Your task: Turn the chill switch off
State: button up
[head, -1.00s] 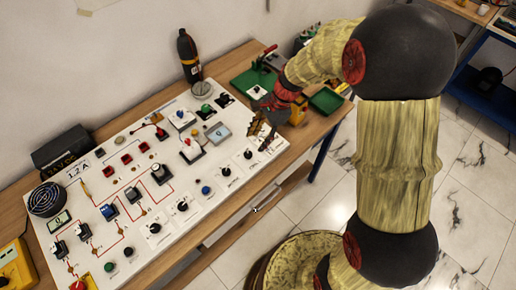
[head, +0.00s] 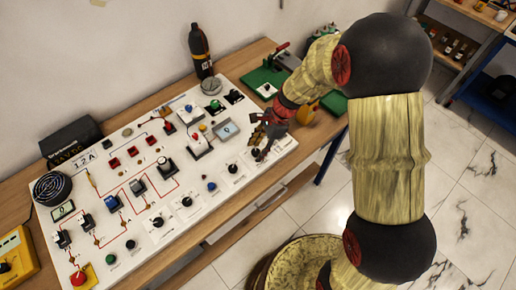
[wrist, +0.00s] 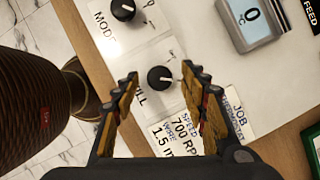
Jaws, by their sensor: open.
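The chill switch (wrist: 160,78) is a round black knob with a pale pointer mark on a white plate. Its label is partly hidden by a finger; "ILL" shows. In the wrist view it sits between the fingertips of my open gripper (wrist: 160,82), with no clear contact; the height gap cannot be judged. In the head view my gripper (head: 261,141) is over the right end of the white panel (head: 215,187), and the knob (head: 256,154) is partly visible by the fingertips.
A similar black knob labelled MODE (wrist: 123,9) is close by. A grey display (wrist: 250,20) reads 0. Several other switches and knobs fill the panel. A dark bottle (head: 200,50) stands behind it. A yellow meter (head: 15,258) is at the far left.

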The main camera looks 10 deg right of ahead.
grip_shut()
dwell(0.5)
